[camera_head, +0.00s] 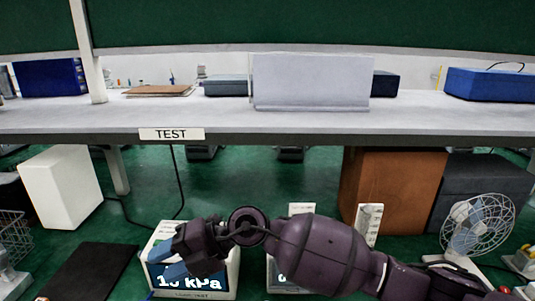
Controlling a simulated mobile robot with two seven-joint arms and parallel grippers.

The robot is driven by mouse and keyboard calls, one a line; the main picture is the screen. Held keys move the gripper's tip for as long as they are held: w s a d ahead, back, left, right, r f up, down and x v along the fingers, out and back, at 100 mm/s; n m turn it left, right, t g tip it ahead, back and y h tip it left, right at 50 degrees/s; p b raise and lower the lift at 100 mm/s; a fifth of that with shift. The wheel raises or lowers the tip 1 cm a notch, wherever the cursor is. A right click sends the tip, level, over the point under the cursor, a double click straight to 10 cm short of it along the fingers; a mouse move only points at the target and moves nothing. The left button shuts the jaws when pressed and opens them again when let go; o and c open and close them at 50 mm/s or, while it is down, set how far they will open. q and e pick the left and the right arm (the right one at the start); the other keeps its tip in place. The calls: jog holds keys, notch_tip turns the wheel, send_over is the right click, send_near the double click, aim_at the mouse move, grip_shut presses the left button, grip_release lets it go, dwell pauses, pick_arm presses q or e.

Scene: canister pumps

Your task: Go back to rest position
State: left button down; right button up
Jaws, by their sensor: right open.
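My right arm reaches in from the lower right, across the bottom of the head view. My right gripper (167,261) has blue fingertips that stand apart with nothing seen between them. It is in front of a white display box (231,272) and covers part of its screen, which shows large white "kPa" text on dark blue. I cannot tell whether the gripper touches the box. A second box with a screen (275,276) is mostly hidden behind my right arm. My left gripper is not in view.
A grey bench (60,119) with a "TEST" label (171,134) runs across the back. It bears a light grey panel (310,84) and blue boxes (490,84). A black mat (88,273) lies lower left. A fan (480,226) stands at right, near a brown box (392,190).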

jog(key=w+d+r+m+t+y, duration=0.5)
jog(key=d+r+m+t+y, duration=0.1)
jog(key=r+m+t+y, duration=0.25)
jog(key=w+d+f+m+t+h, duration=0.3)
jog(key=d+f+m+t+h, duration=0.25)
jog(key=d+m, duration=0.25)
jog(key=w+d+f+m+t+h, duration=0.3)
jog(key=d+f+m+t+h, duration=0.3)
jog(key=d+m, duration=0.3)
jog(key=s+d+f+m+g+h, duration=0.1)
jog(key=s+d+f+m+h, duration=0.3)
jog(key=d+f, duration=0.3)
jog(key=s+d+f+m+h, duration=0.3)
jog(key=s+d+f+m, duration=0.1)
jog(key=d+f, duration=0.3)
jog(key=s+d+f+m+g+h, duration=0.1)
jog(key=s+d+f, duration=0.3)
jog(key=s, duration=0.5)
jog(key=s+d+f+m+g+h, duration=0.2)
jog(key=s+d+f+g, duration=0.1)
jog(key=s+f, duration=0.5)
jog(key=shift+s+d+f+h, duration=0.3)
jog(key=shift+s+d+f, duration=0.1)
jog(key=shift+d+f, duration=0.4)
jog(key=shift+r, duration=0.1)
